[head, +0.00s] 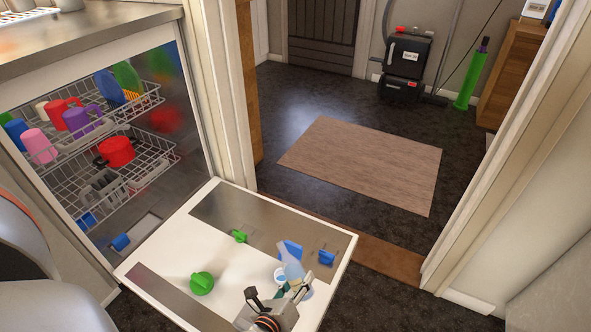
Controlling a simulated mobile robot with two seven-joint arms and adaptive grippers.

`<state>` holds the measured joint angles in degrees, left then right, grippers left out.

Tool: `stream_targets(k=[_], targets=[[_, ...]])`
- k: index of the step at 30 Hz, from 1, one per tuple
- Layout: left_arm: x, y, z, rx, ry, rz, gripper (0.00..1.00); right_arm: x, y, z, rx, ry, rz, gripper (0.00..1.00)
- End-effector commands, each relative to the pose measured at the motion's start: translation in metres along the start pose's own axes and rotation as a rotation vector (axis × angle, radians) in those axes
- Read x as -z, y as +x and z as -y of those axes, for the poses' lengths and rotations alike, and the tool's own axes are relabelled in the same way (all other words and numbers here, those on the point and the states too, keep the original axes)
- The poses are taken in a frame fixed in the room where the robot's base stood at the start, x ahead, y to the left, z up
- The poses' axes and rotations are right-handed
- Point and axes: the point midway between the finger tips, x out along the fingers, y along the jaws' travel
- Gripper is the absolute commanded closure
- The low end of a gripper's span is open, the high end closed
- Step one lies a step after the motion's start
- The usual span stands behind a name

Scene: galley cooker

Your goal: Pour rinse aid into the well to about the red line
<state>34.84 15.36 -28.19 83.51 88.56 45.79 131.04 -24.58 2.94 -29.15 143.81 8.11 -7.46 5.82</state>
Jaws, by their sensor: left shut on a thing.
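My left gripper (278,293) is low in the head view, over the open white dishwasher door (165,262). It is shut on a pale, translucent bluish bottle (294,272), which looks tilted. A small round pale-blue piece (280,274) shows just left of the bottle; I cannot tell whether it is the well or part of the bottle. A blue flap (291,250) stands up just behind the bottle. The red line and any liquid are too small or hidden to make out. My right gripper is not in view.
A green knob (201,283) and a green latch (240,236) are on the door to the left. A blue latch (326,258) is to the right. Racks (145,175) with coloured dishes stand inside the dishwasher. A mat (365,163) lies on the floor beyond.

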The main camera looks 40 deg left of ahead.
Motion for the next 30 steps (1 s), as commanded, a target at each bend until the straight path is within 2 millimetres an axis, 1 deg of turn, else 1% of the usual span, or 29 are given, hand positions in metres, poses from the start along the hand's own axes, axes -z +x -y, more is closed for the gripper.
stream_targets(k=[7, 20, 30], targets=[[0.003, -0.002, 0.004, 0.001, -0.047, -0.026, 0.89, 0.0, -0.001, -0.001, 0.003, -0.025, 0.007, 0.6], [0.004, -0.001, 0.005, -0.002, -0.06, -0.03, 0.89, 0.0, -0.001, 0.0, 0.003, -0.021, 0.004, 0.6], [0.013, 0.002, 0.013, -0.042, -0.199, -0.059, 0.89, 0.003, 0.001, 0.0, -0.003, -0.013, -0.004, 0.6]])
